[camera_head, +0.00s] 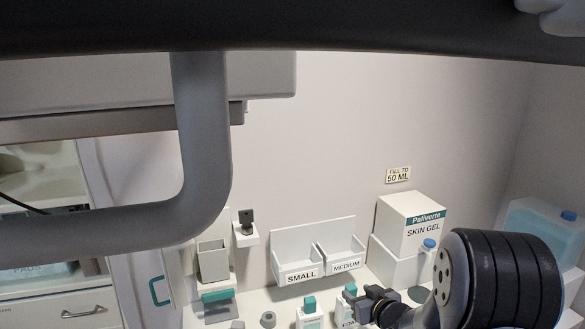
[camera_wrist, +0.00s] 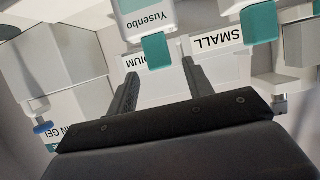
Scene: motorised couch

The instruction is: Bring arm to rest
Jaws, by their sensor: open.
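My gripper (camera_head: 364,303) shows at the bottom right of the head view, in front of the shelf with the bins. In the wrist view my gripper (camera_wrist: 158,72) has its two dark fingers apart. A bottle labelled Yusenbo (camera_wrist: 146,18) with a teal cap (camera_wrist: 156,50) appears upside down beyond the fingertips, and the cap lies in line with the gap. I see nothing held. My dark arm link partly covers the right side of the head view.
Bins marked SMALL (camera_head: 301,275) and MEDIUM (camera_head: 346,264) stand against the wall. White teal-capped bottles (camera_head: 310,316) stand before them. A Skin Gel box (camera_head: 410,226) is to the right. A thick grey bent tube (camera_head: 205,130) crosses the left side.

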